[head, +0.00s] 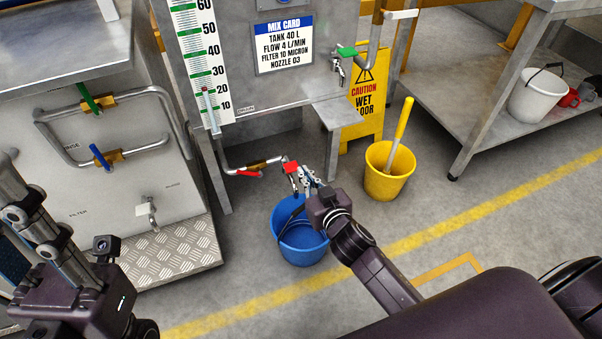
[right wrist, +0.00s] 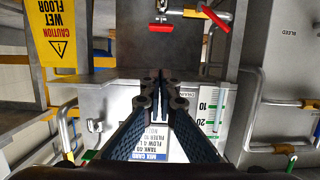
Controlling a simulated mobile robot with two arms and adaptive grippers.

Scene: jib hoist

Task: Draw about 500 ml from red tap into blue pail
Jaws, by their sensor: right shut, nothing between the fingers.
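The blue pail (head: 300,252) stands upright on the floor, below the end of the drain pipe. The red tap (head: 291,167) has a flat red handle at that pipe end; in the right wrist view its handle (right wrist: 160,28) shows at the top. My right gripper (head: 308,186) is beside the red tap and above the pail, shut and empty. Its closed fingers (right wrist: 160,88) fill the middle of the right wrist view, apart from the red handle there. I cannot tell whether water is in the pail. My left gripper (head: 30,230) is partly seen at lower left; its jaw state is unclear.
A red lever (head: 248,173) sits on the drain pipe. A green tap (head: 346,53) is above a small shelf (head: 330,112). A yellow bucket (head: 386,180) and wet-floor sign (head: 369,100) stand to the right. A level scale (head: 196,60) is on the tank. Floor in front is clear.

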